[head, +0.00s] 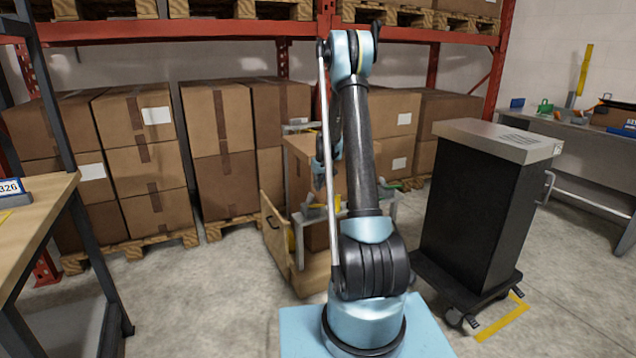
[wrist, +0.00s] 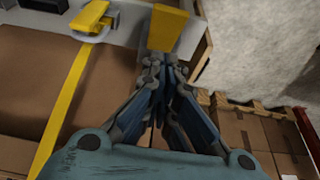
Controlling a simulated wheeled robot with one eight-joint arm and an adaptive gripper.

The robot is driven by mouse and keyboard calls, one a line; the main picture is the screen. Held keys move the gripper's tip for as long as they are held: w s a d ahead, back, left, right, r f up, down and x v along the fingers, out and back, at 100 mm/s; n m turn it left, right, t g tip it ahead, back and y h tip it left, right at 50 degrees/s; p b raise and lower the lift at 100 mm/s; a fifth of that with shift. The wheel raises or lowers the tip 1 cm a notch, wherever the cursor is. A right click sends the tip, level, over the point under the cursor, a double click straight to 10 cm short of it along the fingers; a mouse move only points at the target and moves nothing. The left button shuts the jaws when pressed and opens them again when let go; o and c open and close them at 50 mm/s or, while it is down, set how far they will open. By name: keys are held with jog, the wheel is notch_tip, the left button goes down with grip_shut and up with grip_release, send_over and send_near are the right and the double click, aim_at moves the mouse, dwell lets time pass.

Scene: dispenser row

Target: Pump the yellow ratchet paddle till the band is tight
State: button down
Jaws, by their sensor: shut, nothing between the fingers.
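A yellow paddle-like plate (wrist: 168,30) shows at the top middle of the wrist view, just beyond my fingertips. My gripper (wrist: 163,64) is shut and empty, its tips pointing at the plate's lower edge. I cannot tell whether they touch it. The yellow band (wrist: 62,112) runs flat across a brown carton (wrist: 100,90), up to a yellow fitting (wrist: 94,17) on a grey surface at upper left. I cannot tell how tight the band is. In the head view my arm partly hides the carton (head: 302,146), and the paddle cannot be made out clearly.
The carton stands on a frame with a wooden side panel (head: 273,232). A black cabinet (head: 472,205) on casters stands to the right, a wooden-topped bench (head: 35,215) to the left. Stacked boxes (head: 140,155) and red racking fill the back. Some floor (head: 215,285) is clear.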

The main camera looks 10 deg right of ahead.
notch_tip(320, 180, down, 4)
jog(key=shift+s+f, duration=0.1)
jog(key=shift+f, duration=0.1)
jog(key=shift+s+d+f, duration=0.15)
jog(key=shift+s+f, duration=0.2)
jog(key=shift+f, duration=0.4)
jog(key=shift+s+f, duration=0.1)
